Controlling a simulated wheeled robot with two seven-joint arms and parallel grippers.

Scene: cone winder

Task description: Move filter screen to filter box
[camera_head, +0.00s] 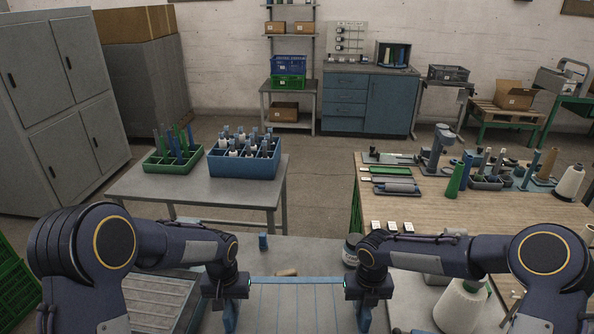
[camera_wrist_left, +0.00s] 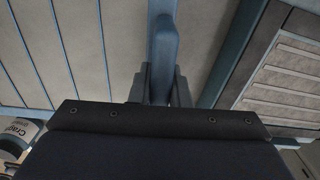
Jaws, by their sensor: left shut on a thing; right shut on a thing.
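The filter screen (camera_head: 297,305), a pale grey panel with thin blue ribs and a blue frame, lies in front of me between both grippers. My left gripper (camera_head: 229,314) is shut on its left edge and my right gripper (camera_head: 363,314) on its right edge. In the left wrist view, the left gripper's fingers (camera_wrist_left: 159,85) close around a blue upright piece of the frame, with the ribbed screen (camera_wrist_left: 70,50) to the left. A grey slatted unit (camera_head: 160,298) lies left of the screen; I cannot tell if it is the filter box. The screen's near edge is cut off.
A small cork-coloured cylinder (camera_head: 287,272) and a blue cylinder (camera_head: 263,241) stand or lie behind the screen. A lidded jar (camera_head: 351,249) is near my right gripper. The wooden table (camera_head: 425,212) holds many parts.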

